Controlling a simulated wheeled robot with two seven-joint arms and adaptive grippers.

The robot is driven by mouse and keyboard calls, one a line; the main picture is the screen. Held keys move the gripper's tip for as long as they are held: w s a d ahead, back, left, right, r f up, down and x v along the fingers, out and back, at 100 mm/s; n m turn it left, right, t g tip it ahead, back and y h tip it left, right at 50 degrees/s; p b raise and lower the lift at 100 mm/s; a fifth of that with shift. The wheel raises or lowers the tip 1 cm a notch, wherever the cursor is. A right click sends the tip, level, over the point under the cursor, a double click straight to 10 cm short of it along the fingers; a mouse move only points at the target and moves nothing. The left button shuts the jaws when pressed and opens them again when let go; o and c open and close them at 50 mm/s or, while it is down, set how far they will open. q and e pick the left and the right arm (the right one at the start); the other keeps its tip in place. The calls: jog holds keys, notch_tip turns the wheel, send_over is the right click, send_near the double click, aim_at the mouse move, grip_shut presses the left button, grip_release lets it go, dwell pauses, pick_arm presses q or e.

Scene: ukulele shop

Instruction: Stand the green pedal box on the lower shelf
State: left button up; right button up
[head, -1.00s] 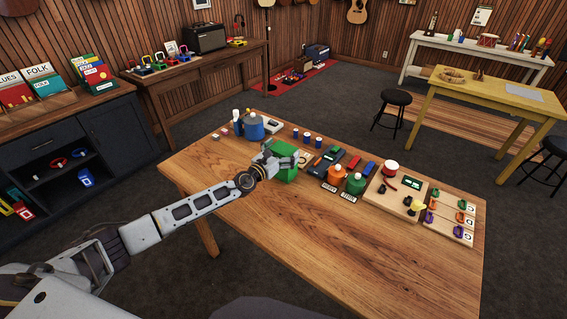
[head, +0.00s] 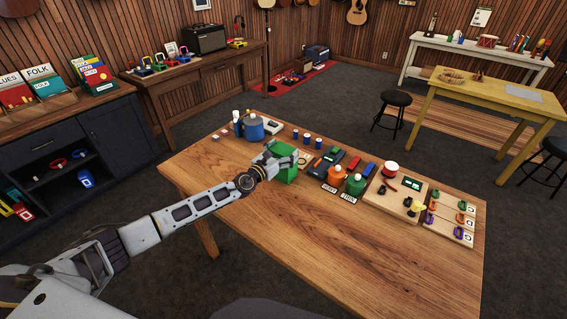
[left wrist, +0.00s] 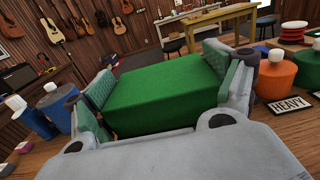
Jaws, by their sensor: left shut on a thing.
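The green pedal box (head: 286,176) is at the middle of the wooden table's back half, between the fingers of my left gripper (head: 279,160). In the left wrist view the green box (left wrist: 160,92) fills the space between both finger pads, and the gripper is shut on it. I cannot tell whether the box touches the table. The dark cabinet at the left has open shelves; its lower shelf (head: 60,192) shows in part, with a red-and-white and a blue-and-white item near it. My right gripper is not in view.
On the wooden table (head: 330,250), a blue pot (head: 253,128) stands left of the box. An orange pot (head: 335,175) and a green pot (head: 355,185) stand to its right, near boards with small parts. The table's front is clear. Dark floor lies between table and cabinet.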

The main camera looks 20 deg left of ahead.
pick_arm(q)
jog(key=shift+r, duration=0.15)
jog(key=shift+r+p, duration=0.85)
jog(key=shift+r, duration=0.5)
notch_tip(320, 180, up, 6)
jog(key=p, duration=0.2)
jog(key=shift+f+p, duration=0.2)
jog(key=shift+p, duration=0.15)
jog(key=shift+r, duration=0.75)
jog(key=shift+p, duration=0.3)
